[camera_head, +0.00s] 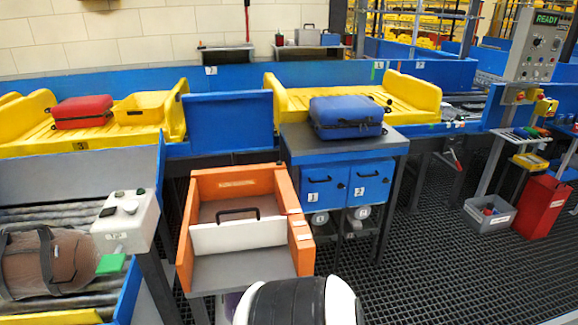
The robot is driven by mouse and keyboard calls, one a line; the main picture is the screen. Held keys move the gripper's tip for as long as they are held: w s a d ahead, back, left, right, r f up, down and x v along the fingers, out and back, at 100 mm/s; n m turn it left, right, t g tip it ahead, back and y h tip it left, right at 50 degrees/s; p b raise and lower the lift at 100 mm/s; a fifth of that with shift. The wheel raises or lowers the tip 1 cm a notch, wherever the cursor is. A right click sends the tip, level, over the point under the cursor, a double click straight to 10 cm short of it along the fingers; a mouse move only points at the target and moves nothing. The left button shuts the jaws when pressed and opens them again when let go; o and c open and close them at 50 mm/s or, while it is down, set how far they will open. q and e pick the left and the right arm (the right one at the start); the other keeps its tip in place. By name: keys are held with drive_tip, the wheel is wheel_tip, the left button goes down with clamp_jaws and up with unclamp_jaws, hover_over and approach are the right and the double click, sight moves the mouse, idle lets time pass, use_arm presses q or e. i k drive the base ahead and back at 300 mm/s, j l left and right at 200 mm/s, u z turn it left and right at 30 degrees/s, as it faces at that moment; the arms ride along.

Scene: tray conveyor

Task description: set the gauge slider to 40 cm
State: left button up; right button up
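The gauge is an orange open box (285,190) near the middle of the view, on a stand. A white upright slider panel (215,238) with a black bar handle (237,213) spans it from side wall to side wall, roughly midway along. Small pale markings sit on the right wall's top edge; they are too small to read, so I cannot tell the slider's setting. A label on the back wall is also unreadable. Neither gripper shows. A black and white rounded part of my own body is at the bottom centre, in front of the box.
A blue cabinet (344,167) with a blue suitcase (346,117) on top stands right of the box. Left are a control box (126,220) and a roller conveyor with a brown bag (48,262).

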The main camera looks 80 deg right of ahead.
sight(259, 232)
drive_tip(key=z, duration=2.3)
drive_tip(key=i+j+z, duration=0.15)
drive_tip(key=z, duration=0.25)
drive_tip(key=j+z, duration=0.35)
drive_tip(key=i+j+z, duration=0.1)
drive_tip(key=j+z, duration=0.15)
drive_tip(key=z, duration=0.15)
